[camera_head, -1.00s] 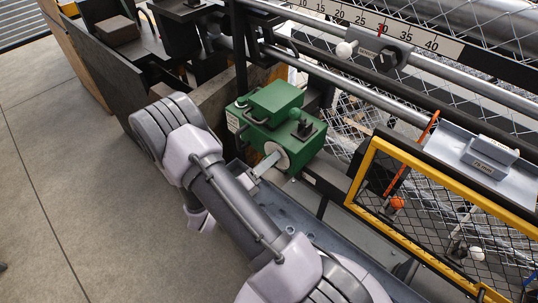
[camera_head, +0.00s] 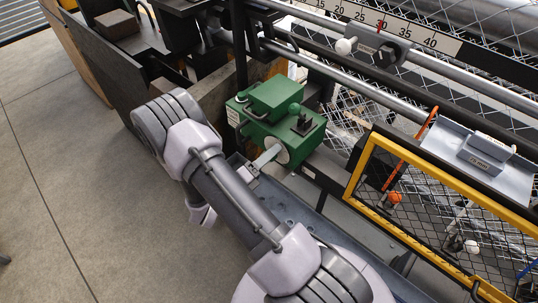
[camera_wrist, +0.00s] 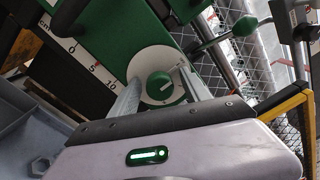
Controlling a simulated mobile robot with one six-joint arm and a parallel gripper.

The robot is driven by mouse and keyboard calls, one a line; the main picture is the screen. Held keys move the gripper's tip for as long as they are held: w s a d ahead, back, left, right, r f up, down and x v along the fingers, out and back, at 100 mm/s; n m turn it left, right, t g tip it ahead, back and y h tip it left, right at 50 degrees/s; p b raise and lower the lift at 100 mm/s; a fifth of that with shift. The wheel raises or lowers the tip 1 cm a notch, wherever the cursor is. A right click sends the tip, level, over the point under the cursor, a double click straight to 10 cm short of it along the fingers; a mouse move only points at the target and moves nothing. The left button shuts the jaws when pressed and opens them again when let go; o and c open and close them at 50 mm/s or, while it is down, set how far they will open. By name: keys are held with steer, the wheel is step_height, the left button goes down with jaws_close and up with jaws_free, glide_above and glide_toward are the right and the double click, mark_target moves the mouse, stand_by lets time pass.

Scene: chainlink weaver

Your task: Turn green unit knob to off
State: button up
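The green unit (camera_head: 290,122) is a green box with a smaller box on top, near the middle of the head view. Its green knob (camera_wrist: 160,86) has a pale pointer mark and sits on a round white dial (camera_wrist: 153,62) in the wrist view. The dial also shows on the unit's near face in the head view. My gripper (camera_wrist: 158,76) is open, with one grey finger on each side of the knob. I cannot tell whether either finger touches it. In the head view my gripper (camera_head: 266,162) reaches the dial and hides the knob.
A green ball-ended lever (camera_wrist: 243,26) stands right of the dial in the wrist view. A yellow-framed mesh guard (camera_head: 352,182) stands to the right, with a numbered scale (camera_head: 345,13) above. A grey trough (camera_head: 310,228) runs below the unit. Open floor (camera_head: 60,180) lies left.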

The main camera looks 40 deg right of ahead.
steer(key=s+a, duration=0.1)
steer(key=a, duration=1.6)
steer(key=shift+a+f, duration=0.2)
steer(key=shift+f, duration=0.1)
